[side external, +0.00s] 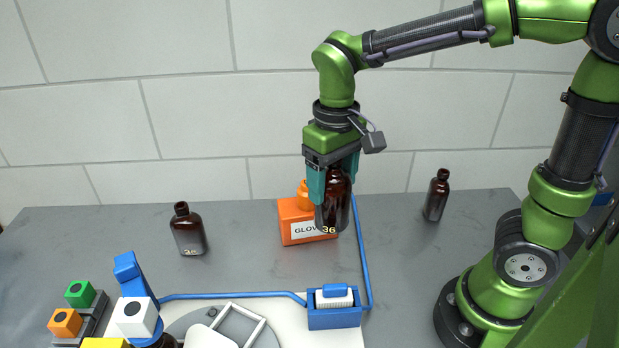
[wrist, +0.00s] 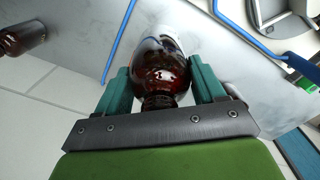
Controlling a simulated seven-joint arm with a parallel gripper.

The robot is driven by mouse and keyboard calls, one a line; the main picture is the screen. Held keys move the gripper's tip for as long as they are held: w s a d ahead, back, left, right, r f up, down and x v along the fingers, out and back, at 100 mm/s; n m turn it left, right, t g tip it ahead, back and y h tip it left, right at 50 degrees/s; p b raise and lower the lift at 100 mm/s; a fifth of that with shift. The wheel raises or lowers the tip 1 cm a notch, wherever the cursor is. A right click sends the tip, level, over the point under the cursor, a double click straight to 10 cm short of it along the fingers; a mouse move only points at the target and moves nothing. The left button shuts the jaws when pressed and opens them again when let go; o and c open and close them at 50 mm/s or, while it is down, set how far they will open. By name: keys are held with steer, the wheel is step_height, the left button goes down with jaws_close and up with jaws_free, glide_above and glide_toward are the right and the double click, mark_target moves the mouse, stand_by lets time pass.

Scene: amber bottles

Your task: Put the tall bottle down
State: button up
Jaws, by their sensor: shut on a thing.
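My gripper (side external: 334,178) has teal fingers and is shut on a dark amber bottle (side external: 334,212) marked 36. The bottle hangs upright in front of the orange glove box, and its base appears to be above the table. In the wrist view the held bottle (wrist: 160,70) sits between the two fingers of the gripper (wrist: 163,88). A second amber bottle (side external: 188,230) stands on the table at the left. A slimmer, smaller amber bottle (side external: 436,197) stands at the right. In the wrist view, part of an amber bottle (wrist: 22,39) shows at the upper left.
The orange glove box (side external: 297,220) is right behind the held bottle. A blue tube (side external: 363,260) runs down beside it to a blue holder (side external: 334,312). Colored blocks (side external: 66,322) and white equipment fill the front.

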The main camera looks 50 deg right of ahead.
steer(key=s+d+m, duration=0.2)
steer(key=d+m, duration=0.4)
steer(key=d, duration=1.2)
step_height(320, 180, down, 13)
steer(key=shift+s, duration=0.15)
steer(key=shift+d+f, duration=0.1)
steer(key=o, duration=1.2)
steer(key=shift+c, duration=0.2)
